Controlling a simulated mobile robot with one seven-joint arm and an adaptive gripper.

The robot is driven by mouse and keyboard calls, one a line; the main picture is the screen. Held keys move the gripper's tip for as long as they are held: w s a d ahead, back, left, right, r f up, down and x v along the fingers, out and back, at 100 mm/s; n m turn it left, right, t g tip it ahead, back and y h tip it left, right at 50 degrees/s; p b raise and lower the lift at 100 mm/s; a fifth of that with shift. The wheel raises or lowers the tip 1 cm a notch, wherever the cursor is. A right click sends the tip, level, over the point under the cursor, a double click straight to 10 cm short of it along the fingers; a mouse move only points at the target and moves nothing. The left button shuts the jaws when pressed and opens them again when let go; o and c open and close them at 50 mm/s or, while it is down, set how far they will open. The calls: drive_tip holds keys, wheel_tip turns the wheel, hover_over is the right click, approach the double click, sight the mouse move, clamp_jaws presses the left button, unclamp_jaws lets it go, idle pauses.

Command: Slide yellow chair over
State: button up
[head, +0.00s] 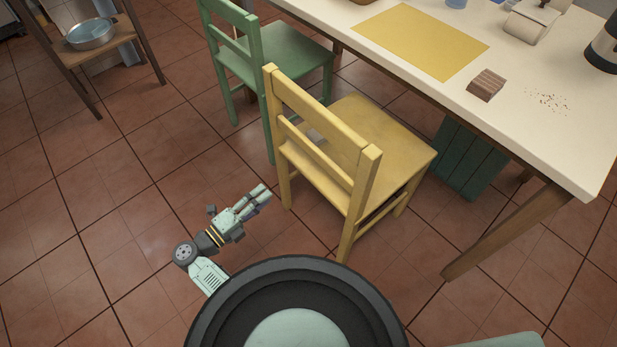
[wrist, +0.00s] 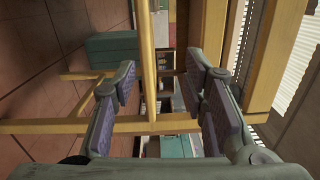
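The yellow chair (head: 365,135) stands upright on the tiles at the table's near side, its backrest toward me. My gripper (head: 262,194) is low, left of the chair and just short of its left back leg. In the wrist view my gripper (wrist: 165,82) has its two fingers spread wide. Yellow bars of the chair (wrist: 147,65) show beyond and between the fingers. I see no contact, and the gap to the bars is hard to judge.
A green chair (head: 285,50) stands close behind the yellow one. The white table (head: 420,95) carries a yellow mat (head: 420,40) and a brown block (head: 487,85). A dark green crate (head: 467,160) is under it. Left floor is clear.

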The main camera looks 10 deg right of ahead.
sight(310, 180)
drive_tip(key=shift+g+h, duration=0.3)
drive_tip(key=shift+g, duration=0.4)
drive_tip(key=x, duration=0.5)
drive_tip(key=s+d+f+x, duration=0.1)
drive_tip(key=x, duration=0.5)
drive_tip(key=s+f+x, duration=0.1)
drive_tip(key=x, duration=0.4)
drive_tip(key=shift+w+d+f, duration=0.15)
drive_tip(key=shift+d, duration=0.35)
drive_tip(key=shift+c, duration=0.4)
clamp_jaws()
